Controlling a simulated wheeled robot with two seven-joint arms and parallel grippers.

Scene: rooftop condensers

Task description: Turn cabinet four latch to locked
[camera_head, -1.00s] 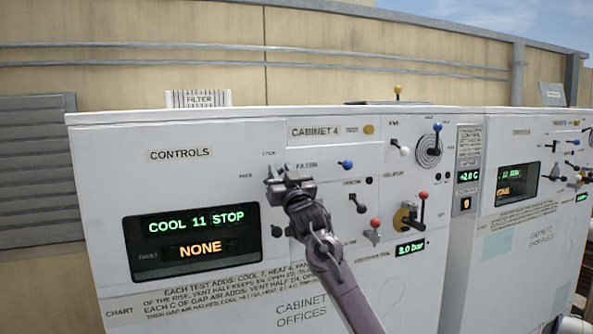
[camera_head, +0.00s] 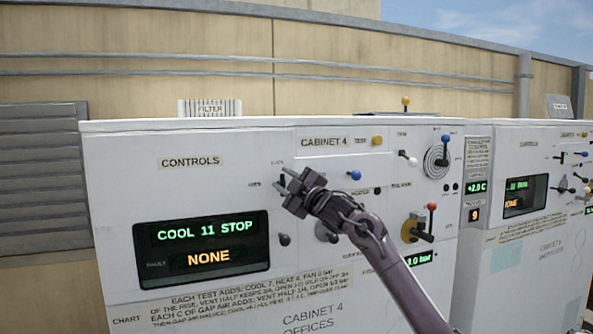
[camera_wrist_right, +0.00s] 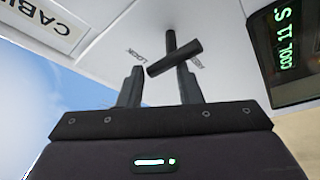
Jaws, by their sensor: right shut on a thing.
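The cabinet four latch is a black bar handle (camera_wrist_right: 176,57) on a short stem, in the wrist view. It stands out from the white panel between a "LOCK" label and a second label that is hard to read. My right gripper (camera_wrist_right: 158,78) has its two dark fingers at the handle, one on each side, and is shut on it. The bar lies at a slant across the fingers. In the head view my right gripper (camera_head: 287,186) is at the upper middle of the cabinet 4 panel (camera_head: 110,190) and largely covers the latch. My left gripper is not in view.
A display (camera_head: 205,246) reading "COOL 11 STOP" and "NONE" is left of and below the gripper. A blue-knobbed lever (camera_head: 354,175) is close on the right. A red-knobbed lever (camera_head: 431,222) and a round dial (camera_head: 436,162) are farther right.

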